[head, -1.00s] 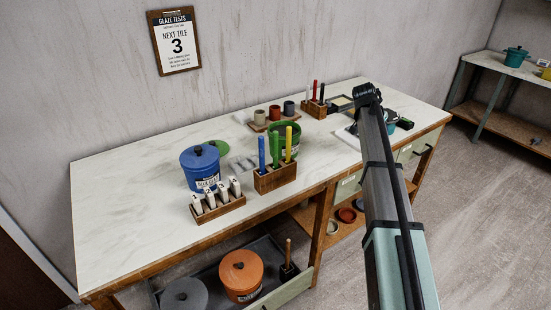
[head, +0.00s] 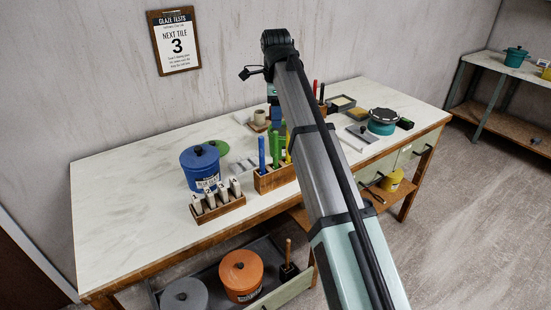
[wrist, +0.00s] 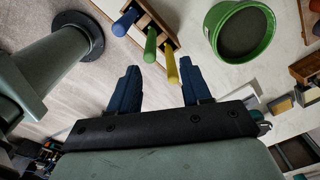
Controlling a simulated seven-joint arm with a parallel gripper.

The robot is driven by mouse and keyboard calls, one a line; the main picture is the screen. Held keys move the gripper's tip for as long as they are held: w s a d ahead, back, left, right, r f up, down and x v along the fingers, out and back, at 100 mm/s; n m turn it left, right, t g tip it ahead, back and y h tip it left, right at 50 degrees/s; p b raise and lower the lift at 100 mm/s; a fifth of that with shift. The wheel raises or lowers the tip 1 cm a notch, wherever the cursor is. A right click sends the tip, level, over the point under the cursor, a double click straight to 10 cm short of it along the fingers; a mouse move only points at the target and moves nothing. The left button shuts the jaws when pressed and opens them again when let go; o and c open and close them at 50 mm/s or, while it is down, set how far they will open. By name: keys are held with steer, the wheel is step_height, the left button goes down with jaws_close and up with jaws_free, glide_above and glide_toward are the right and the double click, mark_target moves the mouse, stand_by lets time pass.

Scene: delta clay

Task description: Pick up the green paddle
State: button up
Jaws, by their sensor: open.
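The green paddle (head: 276,149) stands in a wooden holder (head: 268,182) between a blue paddle (head: 262,152) and a yellow one. Only its handle shows. In the wrist view the green handle (wrist: 150,45) and the yellow handle (wrist: 171,68) appear in the gap between my fingers; the blue handle (wrist: 125,22) is left of it. My gripper (wrist: 160,68) is open and empty, pointing toward the holder. In the head view my arm hides part of the holder, and the gripper's fingers show only partly. I cannot tell the distance from the fingers to the handle.
A green pot (wrist: 241,30) stands close to the holder, right of it in the wrist view. A blue lidded pot (head: 200,168) and a rack of white tiles (head: 217,204) stand to the left. The table's left part is clear.

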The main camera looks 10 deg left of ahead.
mark_target(276, 132)
steer(key=f, duration=0.1)
steer(key=s+f, duration=0.1)
steer(key=shift+s+f+m, duration=0.25)
steer(key=shift+f+m, duration=0.05)
steer(key=shift+f, duration=0.05)
steer(key=shift+w+f, duration=0.1)
steer(key=shift+f, duration=3.3)
steer(key=shift+c, duration=0.4)
jaws_close()
